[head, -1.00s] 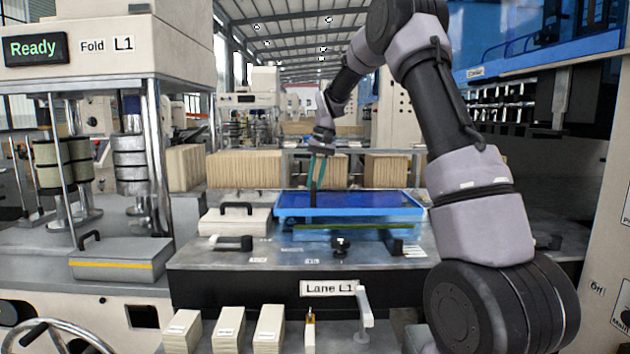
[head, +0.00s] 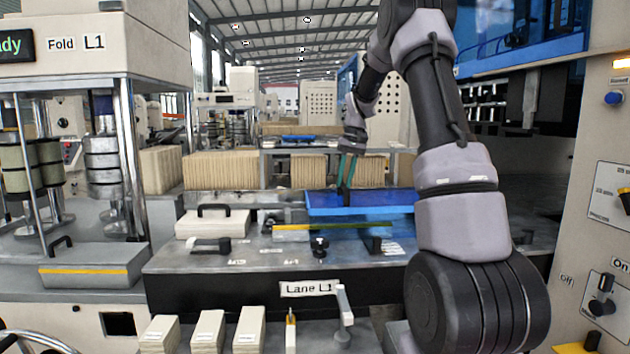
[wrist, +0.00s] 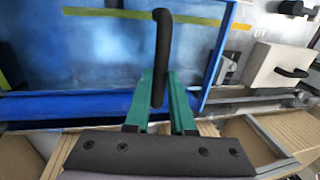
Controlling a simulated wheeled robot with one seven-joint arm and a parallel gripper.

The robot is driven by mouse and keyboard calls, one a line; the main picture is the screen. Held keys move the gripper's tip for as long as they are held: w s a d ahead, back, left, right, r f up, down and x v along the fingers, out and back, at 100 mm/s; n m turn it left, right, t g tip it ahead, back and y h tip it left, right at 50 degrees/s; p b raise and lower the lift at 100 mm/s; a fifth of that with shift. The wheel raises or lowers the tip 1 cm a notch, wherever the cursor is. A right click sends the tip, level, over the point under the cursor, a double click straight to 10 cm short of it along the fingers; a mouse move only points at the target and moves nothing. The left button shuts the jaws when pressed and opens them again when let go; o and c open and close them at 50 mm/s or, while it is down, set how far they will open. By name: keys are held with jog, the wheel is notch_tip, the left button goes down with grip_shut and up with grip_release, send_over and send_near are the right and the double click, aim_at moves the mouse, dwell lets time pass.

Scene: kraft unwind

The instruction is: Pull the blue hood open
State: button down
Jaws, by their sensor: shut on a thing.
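The blue hood (head: 375,207) lies over the right part of the metal lane table in the head view, its right end hidden behind my arm. In the wrist view the hood's blue panel (wrist: 80,50) fills the left and middle. My gripper (head: 345,185) is at the hood's far side. In the wrist view its green fingers (wrist: 161,92) are shut on a black bar handle (wrist: 162,45) that stands out from the hood.
The lane table's left part holds a cream block with a black handle (head: 212,224) and black clamps (head: 210,245). A yellow-green strip (head: 292,227) shows left of the hood. Cardboard stacks (head: 222,170) stand behind. A control panel (head: 610,200) stands at right.

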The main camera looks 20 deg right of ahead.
send_over(394, 198)
jog(key=shift+w+d+r, duration=0.1)
jog(key=c, duration=0.8)
grip_release()
jog(key=shift+o, duration=0.2)
notch_tip(394, 198, up, 10)
jog(key=d, duration=0.2)
jog(key=shift+s+r, duration=0.2)
jog(key=shift+r, duration=0.05)
